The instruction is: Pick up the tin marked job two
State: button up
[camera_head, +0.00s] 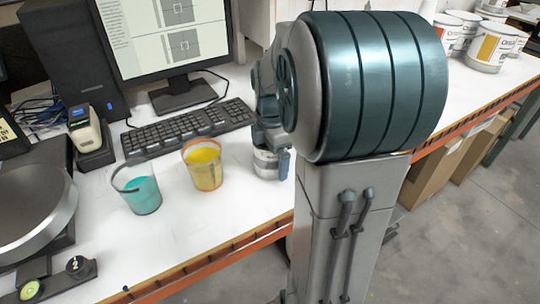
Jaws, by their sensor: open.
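A small pale tin (265,163) stands on the white bench, right of the yellow bucket. My arm covers its upper and right parts, and I cannot read any marking on it. My gripper (273,160) is open and low over the bench at this tin. One blue finger shows in front of its right side; the other finger is hidden. I cannot tell whether the finger touches the tin.
A yellow bucket (204,170) and a teal bucket (143,195) stand left of the tin. Behind are a keyboard (188,127) and a monitor (170,35). A scale (30,200) is at the left. Larger tins (488,52) stand far right.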

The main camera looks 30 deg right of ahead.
jog(key=c, duration=1)
